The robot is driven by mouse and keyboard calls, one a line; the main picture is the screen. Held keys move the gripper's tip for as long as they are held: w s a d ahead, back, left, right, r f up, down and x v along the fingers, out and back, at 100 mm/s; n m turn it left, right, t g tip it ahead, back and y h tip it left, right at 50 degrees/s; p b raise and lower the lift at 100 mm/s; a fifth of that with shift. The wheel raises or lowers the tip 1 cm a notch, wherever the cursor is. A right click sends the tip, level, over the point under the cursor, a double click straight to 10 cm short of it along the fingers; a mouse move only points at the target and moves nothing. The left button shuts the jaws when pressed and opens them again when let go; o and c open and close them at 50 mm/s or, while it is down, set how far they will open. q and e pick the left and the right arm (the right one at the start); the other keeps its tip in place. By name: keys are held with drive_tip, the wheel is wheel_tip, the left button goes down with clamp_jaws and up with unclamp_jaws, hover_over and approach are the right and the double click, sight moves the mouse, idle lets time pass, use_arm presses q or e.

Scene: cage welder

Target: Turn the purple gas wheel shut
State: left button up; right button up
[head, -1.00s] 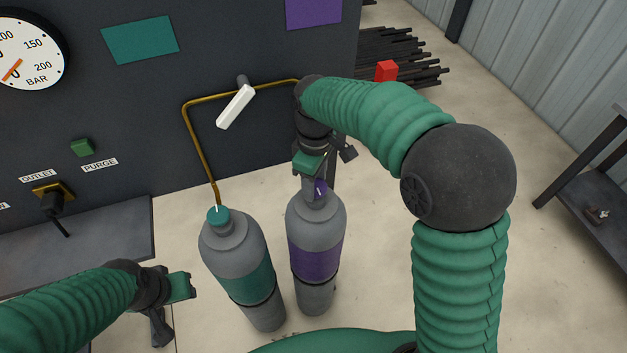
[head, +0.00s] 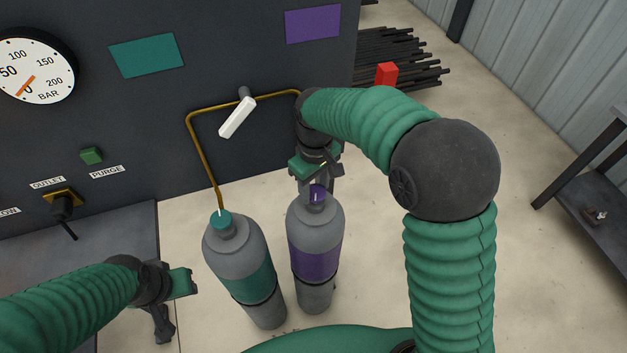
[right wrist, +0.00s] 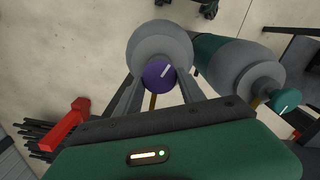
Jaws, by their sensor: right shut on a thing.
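The purple gas wheel (head: 317,193) sits on top of the grey cylinder with the purple band (head: 316,262). In the right wrist view the purple wheel (right wrist: 159,76) shows a white mark slanting up to the right. My right gripper (head: 316,188) reaches down from above, and its fingers (right wrist: 160,88) lie on either side of the wheel, shut on it. My left gripper (head: 176,308) is at the lower left, apart from the cylinders, with its two fingers spread and nothing between them.
A cylinder with a teal wheel (head: 221,220) stands just left of the purple one. A brass pipe (head: 201,150) and white lever (head: 238,117) are on the dark panel behind. A gauge (head: 36,70) reads near zero. A red block (head: 386,74) lies by dark rods.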

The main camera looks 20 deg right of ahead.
drive_tip(key=m+p, duration=0.2)
drive_tip(key=m, duration=0.1)
drive_tip(key=m+p, duration=0.1)
drive_tip(key=shift+s+d+m, duration=0.1)
drive_tip(key=shift+s+m, duration=0.15)
drive_tip(key=shift+m, duration=0.05)
drive_tip(key=m+p, duration=0.2)
drive_tip(key=m, duration=0.1)
drive_tip(key=shift+m, duration=0.4)
drive_tip(key=m+p, duration=0.3)
drive_tip(key=m, duration=0.1)
drive_tip(key=shift+s, duration=0.1)
drive_tip(key=m+p, duration=0.2)
drive_tip(key=m, duration=0.2)
drive_tip(key=shift+p, duration=0.4)
drive_tip(key=m+p, duration=0.3)
drive_tip(key=m, duration=0.1)
drive_tip(key=shift+m, duration=0.3)
drive_tip(key=m+p, duration=0.2)
drive_tip(key=m, duration=0.1)
drive_tip(key=shift+m+p, duration=0.3)
drive_tip(key=shift+p, duration=0.05)
drive_tip(key=m+p, duration=0.2)
drive_tip(key=m, duration=0.2)
drive_tip(key=shift+p, duration=0.4)
drive_tip(key=shift+w+m+p, duration=0.2)
drive_tip(key=shift+m+p, duration=0.6)
drive_tip(key=shift+m, duration=0.8)
